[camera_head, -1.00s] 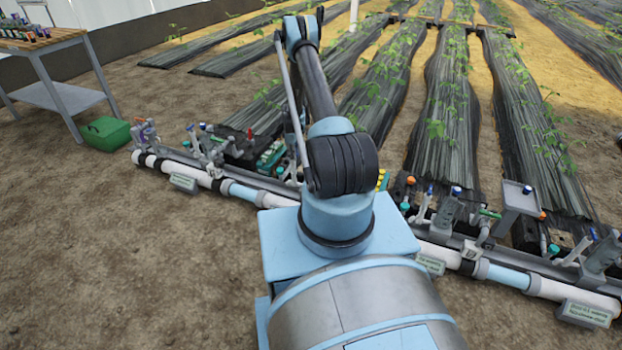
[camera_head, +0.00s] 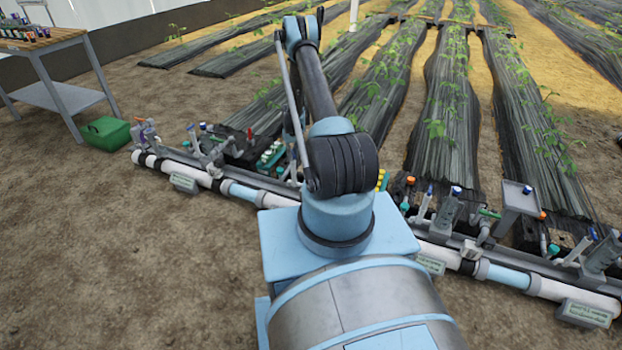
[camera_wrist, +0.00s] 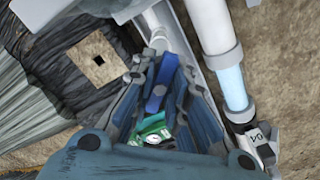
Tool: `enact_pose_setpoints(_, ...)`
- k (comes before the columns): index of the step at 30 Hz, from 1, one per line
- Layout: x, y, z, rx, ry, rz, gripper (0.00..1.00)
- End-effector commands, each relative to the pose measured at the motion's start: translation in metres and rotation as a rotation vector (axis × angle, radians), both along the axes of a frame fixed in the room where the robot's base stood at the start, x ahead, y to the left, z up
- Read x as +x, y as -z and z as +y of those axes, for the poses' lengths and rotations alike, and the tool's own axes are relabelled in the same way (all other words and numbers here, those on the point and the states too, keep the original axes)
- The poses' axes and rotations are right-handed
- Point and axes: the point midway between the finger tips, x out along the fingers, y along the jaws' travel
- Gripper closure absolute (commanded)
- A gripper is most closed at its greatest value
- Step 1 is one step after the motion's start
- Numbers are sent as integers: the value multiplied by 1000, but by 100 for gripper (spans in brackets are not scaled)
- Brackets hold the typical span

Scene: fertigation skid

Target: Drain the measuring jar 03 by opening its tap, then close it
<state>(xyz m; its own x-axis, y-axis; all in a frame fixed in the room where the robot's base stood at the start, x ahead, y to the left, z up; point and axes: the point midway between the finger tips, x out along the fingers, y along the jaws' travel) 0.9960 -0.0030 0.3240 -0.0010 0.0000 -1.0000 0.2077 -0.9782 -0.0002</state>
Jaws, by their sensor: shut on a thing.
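In the wrist view, my gripper (camera_wrist: 158,75) has its two fingers on either side of a blue tap handle (camera_wrist: 155,98) and is shut on it. Beyond the fingertips a grey fitting (camera_wrist: 159,40) runs up toward the pipework. A green part (camera_wrist: 150,130) with a pale round face shows between the fingers, lower down. No label reading 03 is legible, and neither the jar's water level nor the tap's outlet can be made out. In the head view my arm hides the gripper and the tap.
A white pipe (camera_wrist: 207,25) with a pale blue section runs beside my gripper, with a tag marked 04 (camera_wrist: 264,146). A tan square (camera_wrist: 97,58) shows in black sheeting. In the head view, a green box (camera_head: 106,133) stands by a wooden table (camera_head: 45,42).

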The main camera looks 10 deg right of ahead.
Motion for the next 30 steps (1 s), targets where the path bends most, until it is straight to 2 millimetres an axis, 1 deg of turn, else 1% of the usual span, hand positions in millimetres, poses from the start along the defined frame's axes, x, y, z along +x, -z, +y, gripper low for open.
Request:
enact_pose_setpoints(21,0,0,0,-2,721,1,100)
enact_pose_setpoints(25,0,0,0,-1,818,0,100)
enact_pose_setpoints(30,0,0,0,-2,854,0,100)
